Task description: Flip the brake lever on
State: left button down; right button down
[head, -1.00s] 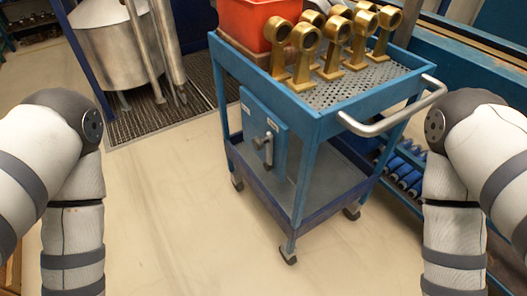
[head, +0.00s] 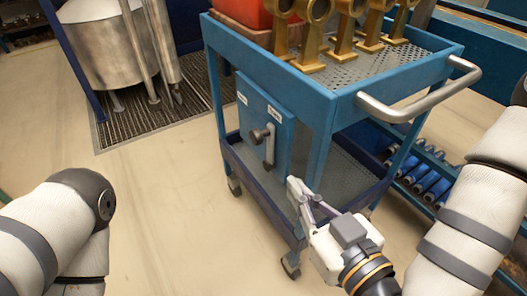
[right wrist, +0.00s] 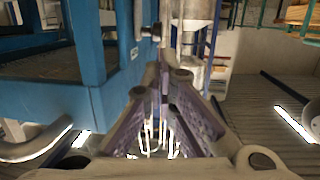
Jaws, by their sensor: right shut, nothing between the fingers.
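The brake lever (head: 269,148) is a grey metal handle on a dark round pivot, on the blue panel (head: 285,130) at the cart's side. It hangs roughly downward from the pivot. Small white labels sit on the panel's upper part. My right gripper (head: 293,184) is shut and empty, below and to the right of the lever, apart from it. In the right wrist view my gripper's purple-grey fingers (right wrist: 163,75) meet at the middle, and the lever's dark pivot (right wrist: 151,32) shows just beyond the tips. My left gripper is out of view.
The blue cart (head: 318,120) carries several brass fittings (head: 310,38) and a red bin (head: 240,10) on top. Its grey push handle (head: 425,98) juts out at right. A steel tank (head: 105,45) stands at back left. The floor left of the cart is clear.

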aim_at(258, 142)
jog(key=b+x, duration=0.1)
jog(key=x, duration=1.3)
jog(key=shift+f, duration=0.1)
